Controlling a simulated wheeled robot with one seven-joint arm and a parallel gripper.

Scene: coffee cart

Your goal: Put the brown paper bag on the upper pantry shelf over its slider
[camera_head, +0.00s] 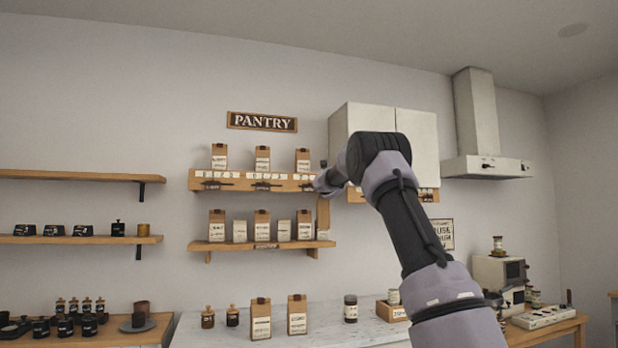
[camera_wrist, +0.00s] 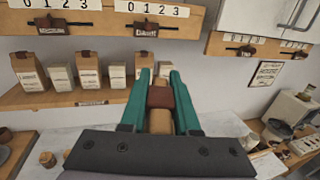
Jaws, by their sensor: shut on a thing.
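My gripper (camera_wrist: 160,85) is shut on a brown paper bag (camera_wrist: 160,120) with a dark brown folded top, between the teal fingers. In the head view my gripper (camera_head: 324,180) is beside the right end of the upper pantry shelf (camera_head: 200,184), and the bag (camera_head: 323,212) hangs below it, partly hidden. The upper shelf holds three labelled bags, at left (camera_head: 219,157), middle (camera_head: 262,160) and right (camera_head: 302,161). Its front carries number scales with dark sliders, such as the middle one (camera_head: 263,186). In the wrist view a slider (camera_wrist: 146,27) sits under a 0-to-3 scale; its name is too small to read.
The lower pantry shelf (camera_head: 225,246) holds bags and white packets. A white cabinet (camera_head: 416,125) with a slider rail below is close on the right. Two bags, jars and a wooden box (camera_head: 391,311) stand on the counter. The PANTRY sign (camera_head: 262,122) hangs above.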

